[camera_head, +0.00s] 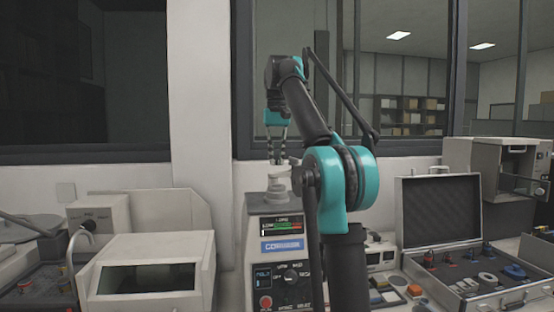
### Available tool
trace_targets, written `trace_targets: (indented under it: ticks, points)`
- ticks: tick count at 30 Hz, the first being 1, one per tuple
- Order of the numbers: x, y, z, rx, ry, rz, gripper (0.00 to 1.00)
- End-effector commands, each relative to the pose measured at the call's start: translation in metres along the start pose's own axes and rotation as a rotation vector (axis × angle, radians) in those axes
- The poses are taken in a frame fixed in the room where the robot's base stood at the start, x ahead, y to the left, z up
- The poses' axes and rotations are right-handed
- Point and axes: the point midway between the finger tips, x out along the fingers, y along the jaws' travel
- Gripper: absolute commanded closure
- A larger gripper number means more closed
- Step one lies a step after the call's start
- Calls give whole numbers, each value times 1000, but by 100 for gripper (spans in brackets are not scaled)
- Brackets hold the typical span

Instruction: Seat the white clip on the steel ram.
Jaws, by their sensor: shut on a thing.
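My gripper (278,158) hangs pointing down over the mounting press (268,215), left of my teal and black arm. Its fingers are shut on a small white clip (278,171). The steel ram (276,187) is a short pale grey cylinder on top of the press, directly below the clip in this view. The clip is small and partly covered by the fingertips. I cannot tell whether it touches the ram or is just above it.
An open case (465,287) with several small parts stands on the right, with a grey cabinet machine (500,170) behind it. A white machine with a dark window (150,278) stands left of the press. My arm hides part of the bench.

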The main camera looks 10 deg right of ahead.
Motion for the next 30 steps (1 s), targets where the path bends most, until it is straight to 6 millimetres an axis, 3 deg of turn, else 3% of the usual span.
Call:
trace_targets:
  ticks: [15, 30]
  points:
    - [40, 0, 0, -1, 0, 0, 100]
    - [45, 0, 0, -1, 0, 0, 100]
